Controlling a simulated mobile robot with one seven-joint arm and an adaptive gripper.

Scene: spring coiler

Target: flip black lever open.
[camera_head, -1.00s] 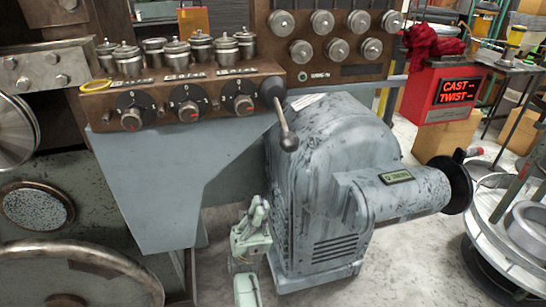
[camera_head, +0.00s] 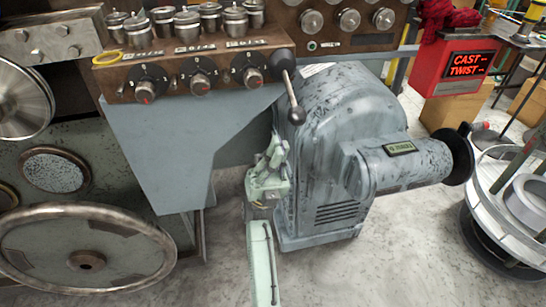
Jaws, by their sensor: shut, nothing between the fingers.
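The black lever (camera_head: 291,88) is at the right end of the brown control panel. Its dark round hub is at the top, and its thin arm points down to a dark ball knob. My gripper (camera_head: 276,140) is at the end of my pale green arm, below and slightly left of the knob. It looks shut and empty. A small gap seems to separate it from the knob, though depth is hard to judge. The gripper is small in view and its fingers are not clearly separate.
The brown control panel (camera_head: 120,90) carries dials and several metal canisters (camera_head: 187,28). A grey motor housing (camera_head: 340,100) stands just right of my gripper. Large metal wheels (camera_head: 85,258) are at left. A red sign box (camera_head: 455,65) is at back right. Bare floor shows in front.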

